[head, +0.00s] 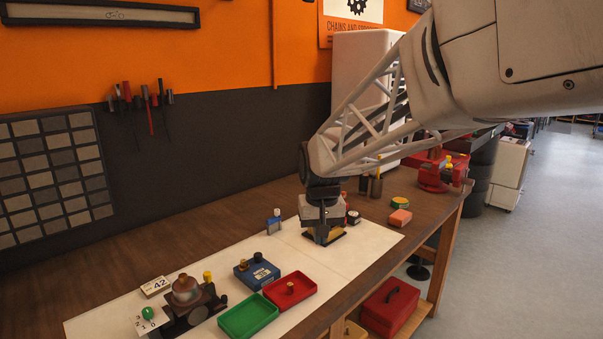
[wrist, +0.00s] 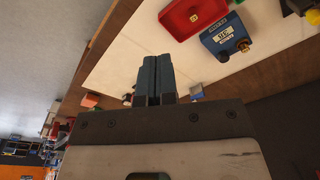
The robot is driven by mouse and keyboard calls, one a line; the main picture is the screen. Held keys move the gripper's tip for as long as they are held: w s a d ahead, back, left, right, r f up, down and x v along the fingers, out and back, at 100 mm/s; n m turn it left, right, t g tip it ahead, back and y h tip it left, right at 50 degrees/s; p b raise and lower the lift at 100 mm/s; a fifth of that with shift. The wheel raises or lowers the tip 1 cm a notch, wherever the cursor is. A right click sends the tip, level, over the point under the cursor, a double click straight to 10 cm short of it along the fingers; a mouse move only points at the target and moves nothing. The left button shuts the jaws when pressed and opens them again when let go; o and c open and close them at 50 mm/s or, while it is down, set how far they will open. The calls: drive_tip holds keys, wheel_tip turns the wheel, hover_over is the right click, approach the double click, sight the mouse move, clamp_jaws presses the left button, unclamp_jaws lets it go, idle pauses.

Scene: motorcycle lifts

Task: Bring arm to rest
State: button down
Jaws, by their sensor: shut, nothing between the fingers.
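My gripper (head: 322,232) is at the end of my arm, low over the far end of the white sheet (head: 350,250) on the wooden bench. In the wrist view its two dark fingers (wrist: 154,75) are together, with nothing between them. In the head view a dark, flat piece with a yellowish edge (head: 338,237) shows at the fingertips; I cannot tell whether they touch it. My arm reaches in from the upper right, and its wrist hides part of the bench behind it.
A red tray (head: 307,285), a green tray (head: 235,328) and a blue box (head: 258,276) stand nearer on the sheet. A dark fixture (head: 186,297) is at the left.

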drive_tip(key=s+d, duration=0.4)
drive_tip(key=s, duration=0.6)
drive_tip(key=s+d+f+m+t, duration=0.1)
drive_tip(key=s+d, duration=0.4)
drive_tip(key=s, duration=0.5)
drive_tip(key=s+d+f+m, duration=0.1)
drive_tip(key=s+d, duration=0.4)
drive_tip(key=s, duration=0.5)
drive_tip(key=shift+d+t, duration=0.15)
drive_tip(key=shift+t, duration=0.15)
